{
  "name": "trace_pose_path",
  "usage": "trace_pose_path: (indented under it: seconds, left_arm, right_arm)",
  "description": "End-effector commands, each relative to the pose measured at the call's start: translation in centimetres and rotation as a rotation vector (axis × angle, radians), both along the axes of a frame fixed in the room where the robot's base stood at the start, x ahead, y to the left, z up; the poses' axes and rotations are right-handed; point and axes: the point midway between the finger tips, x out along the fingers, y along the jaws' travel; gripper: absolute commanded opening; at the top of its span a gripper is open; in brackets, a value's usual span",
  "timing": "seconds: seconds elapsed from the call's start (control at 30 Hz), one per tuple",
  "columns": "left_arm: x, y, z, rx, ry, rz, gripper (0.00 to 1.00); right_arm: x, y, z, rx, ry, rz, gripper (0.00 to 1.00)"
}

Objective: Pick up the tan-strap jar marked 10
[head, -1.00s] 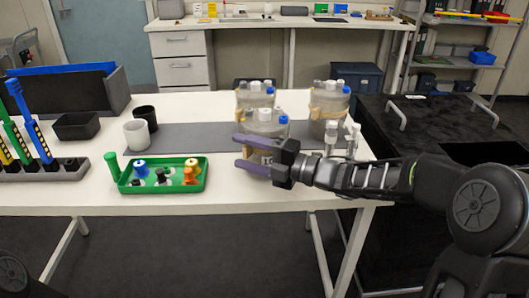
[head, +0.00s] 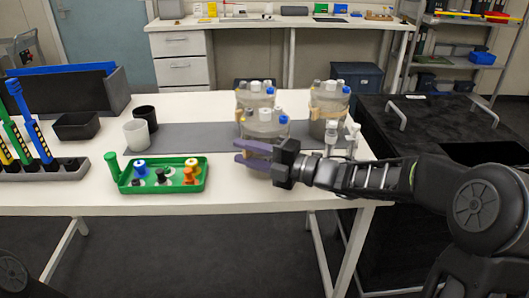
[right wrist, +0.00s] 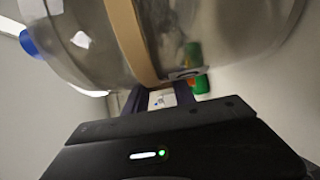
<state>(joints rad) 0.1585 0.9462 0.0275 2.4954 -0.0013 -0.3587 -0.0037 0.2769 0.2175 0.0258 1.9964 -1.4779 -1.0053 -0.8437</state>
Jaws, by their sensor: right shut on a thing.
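Three clear jars with white and blue caps stand at the right of the table. The front jar (head: 265,129) has my right gripper (head: 243,152) across its lower body, with the purple fingers shut on it. In the right wrist view this jar (right wrist: 210,35) fills the top, with a tan strap (right wrist: 131,42) running down it and a blue cap at left. Part of a label shows by the fingers, but its number cannot be read. A second jar (head: 255,96) stands behind, partly hidden, and a third jar (head: 329,105) at right. My left gripper is not in view.
The jars are by a grey mat (head: 195,135). A green tray (head: 165,187) with coloured fittings is left of my gripper. White and black cups (head: 137,133), a black bin (head: 77,126) and a tool rack (head: 60,170) stand farther left. Small clear bottles (head: 352,140) are close at right.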

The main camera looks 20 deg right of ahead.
Motion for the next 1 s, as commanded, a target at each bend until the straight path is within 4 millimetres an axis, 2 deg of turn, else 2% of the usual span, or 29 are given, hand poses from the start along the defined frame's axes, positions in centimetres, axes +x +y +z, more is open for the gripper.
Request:
trace_pose_path:
  seconds: [0.37, 0.57, 0.8, 1.0]
  left_arm:
    - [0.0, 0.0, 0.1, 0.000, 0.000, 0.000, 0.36]
    - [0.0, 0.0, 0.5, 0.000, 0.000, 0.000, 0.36]
    - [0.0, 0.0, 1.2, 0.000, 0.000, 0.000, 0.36]
    - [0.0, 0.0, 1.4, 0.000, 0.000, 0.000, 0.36]
  right_arm:
    - [0.0, 0.0, 0.5, -0.001, -0.003, 0.000, 0.00]
    - [0.0, 0.0, 3.3, -0.002, -0.006, 0.000, 0.00]
    - [0.0, 0.0, 8.0, -0.002, -0.006, 0.000, 0.00]
    - [0.0, 0.0, 10.0, -0.001, -0.003, 0.000, 0.00]
